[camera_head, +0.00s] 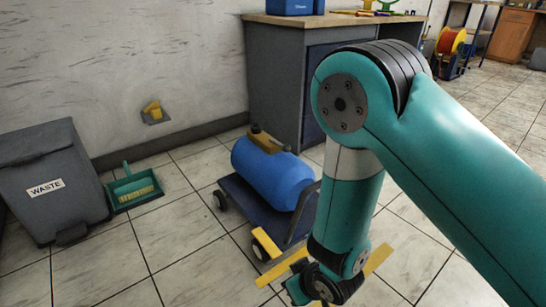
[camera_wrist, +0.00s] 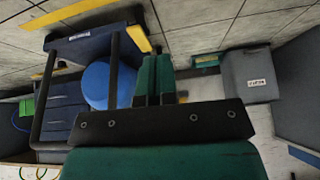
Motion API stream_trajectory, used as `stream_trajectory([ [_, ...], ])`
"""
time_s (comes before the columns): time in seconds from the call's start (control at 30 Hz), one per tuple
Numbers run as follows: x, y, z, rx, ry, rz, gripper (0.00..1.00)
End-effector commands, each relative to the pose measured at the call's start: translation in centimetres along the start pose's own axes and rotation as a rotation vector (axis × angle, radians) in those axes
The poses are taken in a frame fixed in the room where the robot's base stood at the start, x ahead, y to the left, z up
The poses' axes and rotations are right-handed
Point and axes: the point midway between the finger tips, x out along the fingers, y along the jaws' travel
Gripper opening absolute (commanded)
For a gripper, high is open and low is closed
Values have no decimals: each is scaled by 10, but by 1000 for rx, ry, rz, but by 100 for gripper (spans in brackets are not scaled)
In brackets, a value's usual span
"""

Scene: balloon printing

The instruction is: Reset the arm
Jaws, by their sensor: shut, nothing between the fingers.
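My teal arm (camera_head: 440,150) reaches in from the right in the head view, bends at a raised joint, and its lower part hangs down in front of the blue tank cart. My gripper (camera_wrist: 155,62) shows in the wrist view with its two teal fingers close together, shut and empty. In the head view the wrist end is low at the bottom centre, and the fingers are hard to make out there. The blue tank (camera_head: 270,172) lies on a dark wheeled cart (camera_head: 240,196); the tank also shows beyond the fingers in the wrist view (camera_wrist: 97,84).
A grey waste bin (camera_head: 50,180) and a green dustpan (camera_head: 134,187) stand by the left wall. A workbench (camera_head: 280,85) is behind the cart. Yellow bars (camera_head: 283,269) lie near my wrist. Tiled floor is open at the front left.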

Motion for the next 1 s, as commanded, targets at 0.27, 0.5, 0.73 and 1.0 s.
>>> stream_trajectory([
  [0.27, -42, 4, -34, 60, -35, -19, 0],
  [0.5, -112, 9, -70, 133, -91, -63, 0],
  [0.73, -240, 10, -101, 179, -172, -161, 0],
  [1.0, -363, 1, -91, 129, -257, -244, 0],
])
